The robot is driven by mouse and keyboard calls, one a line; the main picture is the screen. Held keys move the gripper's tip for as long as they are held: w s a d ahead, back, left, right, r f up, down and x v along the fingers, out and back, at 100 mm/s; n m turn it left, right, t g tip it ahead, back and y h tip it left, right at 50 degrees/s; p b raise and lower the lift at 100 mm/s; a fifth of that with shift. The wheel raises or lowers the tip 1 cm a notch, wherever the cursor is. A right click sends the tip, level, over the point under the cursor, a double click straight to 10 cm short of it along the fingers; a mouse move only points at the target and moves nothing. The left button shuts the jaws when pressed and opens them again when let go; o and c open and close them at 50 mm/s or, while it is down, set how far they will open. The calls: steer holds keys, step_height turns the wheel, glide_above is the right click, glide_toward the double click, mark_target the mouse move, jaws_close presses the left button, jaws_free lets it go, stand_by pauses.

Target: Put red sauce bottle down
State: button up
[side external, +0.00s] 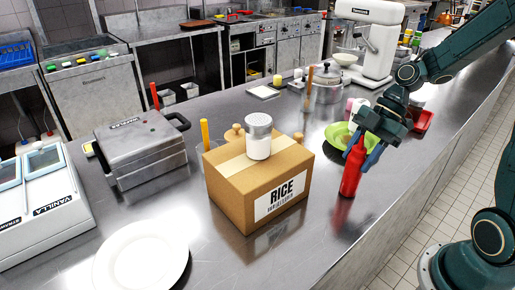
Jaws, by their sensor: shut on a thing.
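The red sauce bottle (351,173) is upright at the right of the cardboard rice box, near the counter's right edge. My gripper (361,148) is shut on its upper part, coming from above and the right. The bottle's base is at or just above the steel counter (300,250); I cannot tell whether it touches. A red reflection shows below it. The gripper hides part of the bottle's top.
The rice box (226,188) with a shaker (258,137) on top stands left of the bottle. A green bowl (338,135) is close behind. A white plate (142,258) lies at the front left. Bare counter lies in front of the bottle.

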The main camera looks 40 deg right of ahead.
steer(key=shift+f, duration=0.15)
steer(key=o, duration=1.4)
steer(key=shift+c, duration=0.2)
steer(key=v, duration=1.2)
